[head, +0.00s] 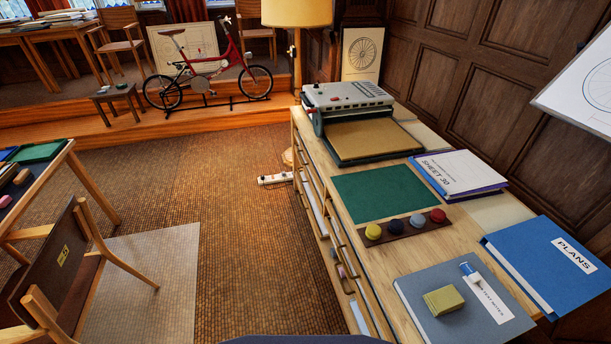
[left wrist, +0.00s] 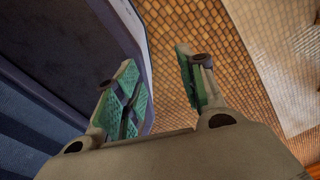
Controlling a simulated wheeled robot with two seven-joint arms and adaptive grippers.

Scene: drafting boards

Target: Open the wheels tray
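A long wooden cabinet (head: 313,160) stands on the right in the head view, with several shallow trays (head: 311,206) along its left-facing front. The front is seen steeply from above, and I cannot read any label or tell which is the wheels tray. Small coloured things show low on the front. No tray is clearly pulled out. My left gripper (left wrist: 155,60) shows in the left wrist view with its two green-padded fingers apart and nothing between them, over the brown woven floor. It is not in the head view. My right gripper is in neither view.
The cabinet top holds a grey machine (head: 347,95), a green mat (head: 384,191), a paint-pot strip (head: 405,228) and folders (head: 465,303). A wooden chair (head: 75,255) stands at left. A power strip (head: 275,179) lies near the cabinet. Floor (head: 240,240) between is clear.

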